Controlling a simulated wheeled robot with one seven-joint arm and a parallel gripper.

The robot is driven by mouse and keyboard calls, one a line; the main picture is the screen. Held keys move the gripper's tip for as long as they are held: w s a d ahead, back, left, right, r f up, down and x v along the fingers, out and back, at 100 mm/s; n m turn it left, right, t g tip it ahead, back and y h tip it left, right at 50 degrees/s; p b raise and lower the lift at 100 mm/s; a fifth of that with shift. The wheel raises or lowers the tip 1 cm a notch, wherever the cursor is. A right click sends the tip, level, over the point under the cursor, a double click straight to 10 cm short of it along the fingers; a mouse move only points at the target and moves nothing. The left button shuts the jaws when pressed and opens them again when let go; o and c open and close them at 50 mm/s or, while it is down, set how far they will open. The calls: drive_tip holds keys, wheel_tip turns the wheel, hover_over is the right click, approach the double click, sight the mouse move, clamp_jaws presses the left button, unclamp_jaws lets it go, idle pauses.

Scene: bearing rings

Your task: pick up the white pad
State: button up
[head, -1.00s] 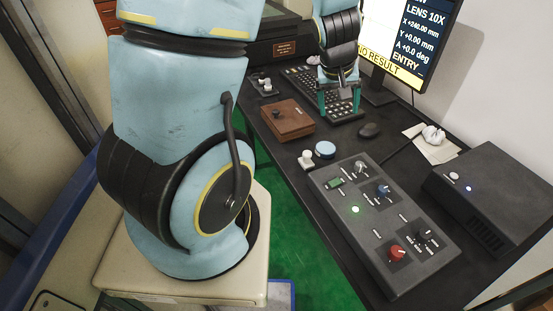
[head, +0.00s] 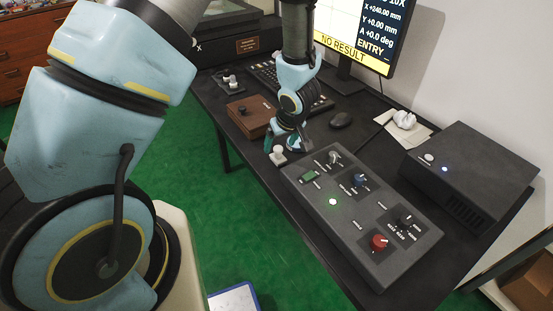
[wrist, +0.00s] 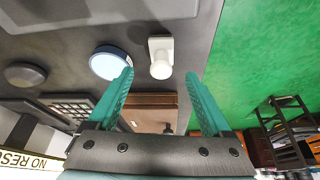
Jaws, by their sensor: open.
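A small white piece with a square base and a round knob, the likeliest white pad (head: 278,156), stands on the dark bench near its front edge. In the wrist view the white pad (wrist: 161,60) lies just beyond the fingertips, in line with the gap between them. My gripper (head: 287,144) is low over the bench, right by the white pad. The wrist view shows my gripper (wrist: 160,76) open, with nothing between its teal fingers.
A grey control box (head: 355,215) with knobs and switches stands close on the near side. A brown wooden box (head: 250,117) and a keyboard (head: 318,101) lie behind. A mouse (head: 341,120) and a crumpled white cloth on paper (head: 404,121) are to the right.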

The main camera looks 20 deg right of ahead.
sight(279, 150)
drive_tip(key=x, duration=0.1)
drive_tip(key=b+x, duration=0.1)
drive_tip(key=x, duration=0.3)
drive_tip(key=shift+s+a+f, duration=0.15)
drive_tip(key=shift+s+f, duration=0.1)
drive_tip(key=shift+s, duration=0.15)
clamp_jaws()
